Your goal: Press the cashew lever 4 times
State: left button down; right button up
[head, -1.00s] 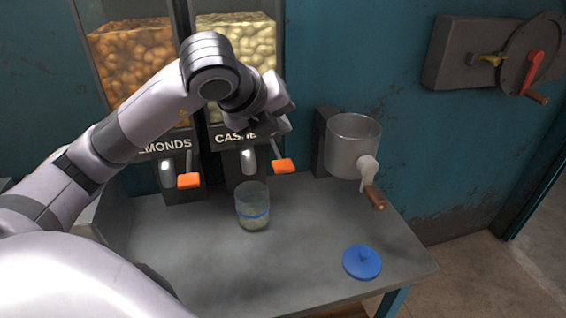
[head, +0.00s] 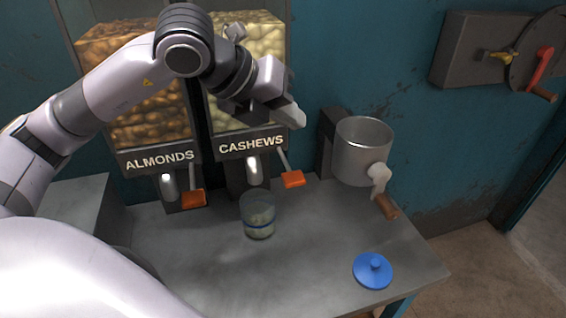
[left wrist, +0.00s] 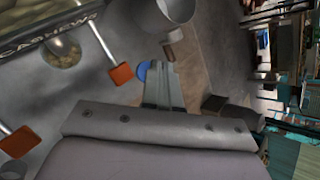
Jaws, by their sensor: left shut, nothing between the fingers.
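The cashew lever has an orange paddle (head: 293,179) at the front right of the dispenser labelled CASHEWS (head: 251,146). It also shows in the left wrist view (left wrist: 122,74). A glass jar (head: 258,216) with a blue band stands below the cashew spout, with some pale contents in it. My left gripper (head: 294,116) is shut and empty. In the head view it appears above the lever paddle, apart from it, in front of the cashew bin. Its shut fingers show in the left wrist view (left wrist: 163,85). My right gripper is in neither view.
The almond dispenser (head: 160,160) with its own orange lever (head: 193,198) stands to the left. A metal pot with a crank (head: 362,150) is mounted at the right. A blue lid (head: 372,271) lies on the table (head: 310,255). A crank box (head: 478,50) hangs on the wall.

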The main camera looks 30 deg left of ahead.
pick_arm(q)
jog(key=shift+s+r+m+h, duration=0.1)
jog(key=shift+r+m+h, duration=0.15)
jog(key=shift+m+h, duration=0.05)
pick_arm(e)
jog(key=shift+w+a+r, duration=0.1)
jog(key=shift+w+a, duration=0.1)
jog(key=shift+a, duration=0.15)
pick_arm(q)
jog(key=shift+f, duration=0.15)
jog(key=b, duration=0.4)
send_over(288, 178)
notch_tip(288, 178, down, 7)
jog(key=shift+r, duration=0.1)
jog(key=shift+f+b, duration=0.7)
jog(key=shift+b, duration=0.25)
jog(key=shift+f, duration=0.2)
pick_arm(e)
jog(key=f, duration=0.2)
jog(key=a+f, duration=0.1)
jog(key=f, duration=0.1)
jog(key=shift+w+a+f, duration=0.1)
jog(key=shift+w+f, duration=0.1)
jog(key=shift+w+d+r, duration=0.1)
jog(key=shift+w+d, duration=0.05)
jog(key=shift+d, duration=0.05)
